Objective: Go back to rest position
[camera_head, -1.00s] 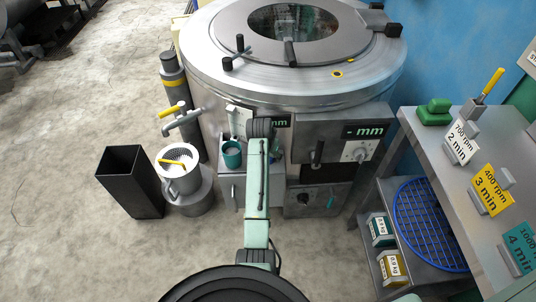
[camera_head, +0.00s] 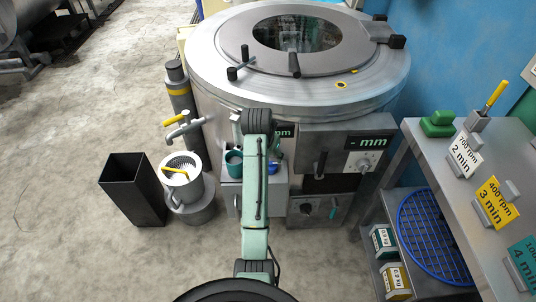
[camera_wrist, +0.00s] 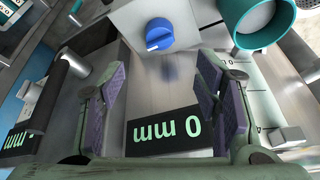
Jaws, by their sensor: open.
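My gripper (camera_wrist: 165,100) shows in the wrist view with its two purple-padded fingers wide apart and nothing between them. Beyond the fingers are a dark display (camera_wrist: 165,129) reading "0 mm" and a box with a blue knob (camera_wrist: 159,34). A teal cup (camera_wrist: 257,22) is at the top right of that view, apart from the fingers. In the head view my arm reaches forward to the front of the large steel drum machine (camera_head: 215,85), and the arm hides the gripper. The teal cup (camera_head: 234,163) stands just left of the arm.
A grey shelf table (camera_head: 425,150) with rpm signs is at right. The floor at far left is clear.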

